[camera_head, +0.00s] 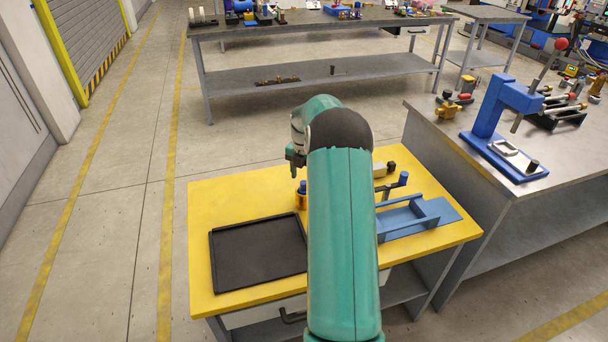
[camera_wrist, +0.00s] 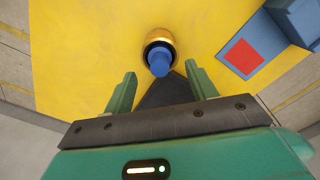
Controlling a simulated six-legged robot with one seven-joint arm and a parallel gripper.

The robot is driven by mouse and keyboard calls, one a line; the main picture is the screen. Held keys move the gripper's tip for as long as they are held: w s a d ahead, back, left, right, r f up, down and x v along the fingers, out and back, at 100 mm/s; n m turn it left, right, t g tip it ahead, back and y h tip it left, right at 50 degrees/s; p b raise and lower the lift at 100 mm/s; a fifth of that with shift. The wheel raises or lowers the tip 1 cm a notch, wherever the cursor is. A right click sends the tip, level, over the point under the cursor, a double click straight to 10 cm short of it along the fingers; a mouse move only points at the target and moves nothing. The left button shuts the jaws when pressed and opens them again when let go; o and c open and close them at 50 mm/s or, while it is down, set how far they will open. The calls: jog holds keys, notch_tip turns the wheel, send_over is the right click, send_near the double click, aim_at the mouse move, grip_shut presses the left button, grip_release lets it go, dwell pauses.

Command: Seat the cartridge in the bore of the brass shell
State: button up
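The brass shell (camera_head: 301,203) stands on the yellow table beside the black tray. The blue cartridge (camera_head: 302,187) sticks up out of its top. In the wrist view the brass rim (camera_wrist: 160,36) surrounds the blue cartridge (camera_wrist: 158,63), which appears to stand in the bore; its depth cannot be told. My gripper (camera_head: 295,162) is above and a little to the left of the shell in the head view. In the wrist view my gripper (camera_wrist: 161,72) is open, its two fingers wide apart, with nothing between them. The cartridge lies beyond the fingertips, apart from both.
A black tray (camera_head: 258,282) lies at the table's front left. A blue fixture (camera_head: 440,211) stands on the right; a red square (camera_wrist: 243,56) shows on blue in the wrist view. Small parts lie behind my arm. A grey bench (camera_head: 545,195) with a blue press adjoins on the right.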

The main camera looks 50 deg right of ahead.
jog(key=shift+r, duration=0.1)
dwell(0.5)
notch_tip(320, 180, up, 7)
dwell(0.4)
dwell(0.3)
